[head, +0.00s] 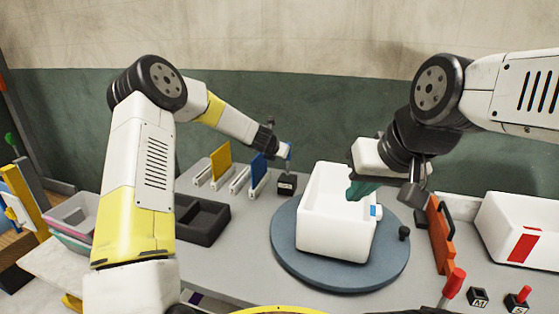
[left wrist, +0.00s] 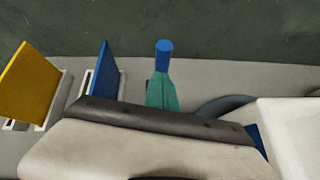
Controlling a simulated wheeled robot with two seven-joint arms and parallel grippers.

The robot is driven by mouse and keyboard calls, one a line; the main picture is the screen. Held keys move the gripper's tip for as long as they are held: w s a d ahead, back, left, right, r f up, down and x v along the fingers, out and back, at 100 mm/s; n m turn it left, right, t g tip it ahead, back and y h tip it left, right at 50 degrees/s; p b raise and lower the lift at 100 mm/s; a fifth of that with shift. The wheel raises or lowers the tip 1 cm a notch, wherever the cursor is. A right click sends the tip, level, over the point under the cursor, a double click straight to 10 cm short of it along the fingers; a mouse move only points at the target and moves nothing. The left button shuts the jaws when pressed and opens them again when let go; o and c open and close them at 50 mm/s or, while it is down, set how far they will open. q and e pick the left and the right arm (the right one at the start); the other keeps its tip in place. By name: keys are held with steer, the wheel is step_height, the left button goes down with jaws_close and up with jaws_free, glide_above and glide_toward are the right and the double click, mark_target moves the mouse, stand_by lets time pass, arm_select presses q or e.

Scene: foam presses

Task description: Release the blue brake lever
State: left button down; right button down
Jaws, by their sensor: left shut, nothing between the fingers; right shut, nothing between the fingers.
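The blue brake lever (left wrist: 164,55) shows in the left wrist view as an upright blue cylinder just beyond my left fingertips (left wrist: 162,90). The teal fingers are shut and empty; I cannot tell whether they touch it. My right gripper (head: 362,188), with teal fingers shut and empty, is over the right side of a white bin (head: 322,225).
The white bin stands on a round blue-grey turntable (head: 290,262). Yellow (head: 220,160) and blue (head: 258,167) panels stand in slotted holders beside a dark tray (head: 203,220). To the right are an orange upright part (head: 440,235), another white bin (head: 500,225) and a red-handled lever (head: 454,282).

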arm_select(q)
steer(key=shift+w+d+r, duration=0.2)
steer(key=shift+w+r, duration=0.25)
steer(key=shift+w, duration=0.25)
steer(key=shift+w+d+r, duration=0.15)
steer(key=shift+w+r, duration=0.25)
steer(key=shift+w, duration=0.3)
arm_select(e)
steer(key=shift+r, duration=0.1)
arm_select(q)
steer(key=shift+d+r, duration=0.1)
steer(key=shift+d, duration=0.1)
arm_select(e)
steer(key=shift+w, duration=0.1)
arm_select(q)
steer(key=f+v, duration=0.1)
steer(key=v, duration=0.6)
steer(key=shift+s+a+r, duration=0.2)
steer(key=shift+s+a, duration=0.1)
steer(key=shift+s, duration=0.35)
arm_select(e)
steer(key=shift+w+d, duration=0.15)
steer(key=shift+w, duration=0.2)
